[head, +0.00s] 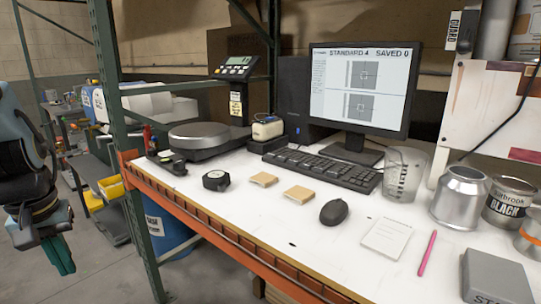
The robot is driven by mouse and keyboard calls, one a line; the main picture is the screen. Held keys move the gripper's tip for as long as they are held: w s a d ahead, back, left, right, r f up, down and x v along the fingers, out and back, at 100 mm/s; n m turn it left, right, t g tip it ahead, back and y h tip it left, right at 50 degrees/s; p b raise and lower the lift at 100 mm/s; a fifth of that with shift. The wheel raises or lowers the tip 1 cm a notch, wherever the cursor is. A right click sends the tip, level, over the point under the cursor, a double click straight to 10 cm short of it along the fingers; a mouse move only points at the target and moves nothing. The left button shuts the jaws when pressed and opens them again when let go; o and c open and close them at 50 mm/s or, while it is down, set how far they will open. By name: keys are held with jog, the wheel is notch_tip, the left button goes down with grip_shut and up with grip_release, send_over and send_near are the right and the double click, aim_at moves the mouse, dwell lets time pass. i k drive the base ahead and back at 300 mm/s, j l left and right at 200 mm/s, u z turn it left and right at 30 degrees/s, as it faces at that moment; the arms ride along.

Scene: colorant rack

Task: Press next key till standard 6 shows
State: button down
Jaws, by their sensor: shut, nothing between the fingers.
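The monitor (360,91) stands at the back of the bench and reads "STANDARD 4" and "SAVED 0", above two small grey image panels. The black keyboard (323,170) lies on the bench in front of it. Its key labels are too small to read, so I cannot tell which is the next key. My gripper (60,258) hangs at the far left, off the bench and well apart from the keyboard, pointing down. Its teal fingers are shut and hold nothing.
The bench top (265,225) has an orange front edge and a green post (106,60) at its left. A black mouse (334,212), clear beaker (403,174), metal can (461,196) and scale (199,137) stand on it. Two tan pads lie before the keyboard.

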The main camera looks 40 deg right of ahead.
aim_at(270, 156)
jog(key=i+j+z, duration=0.15)
jog(key=i+z, duration=0.2)
jog(key=i+j+z, duration=0.75)
jog(key=l, duration=0.1)
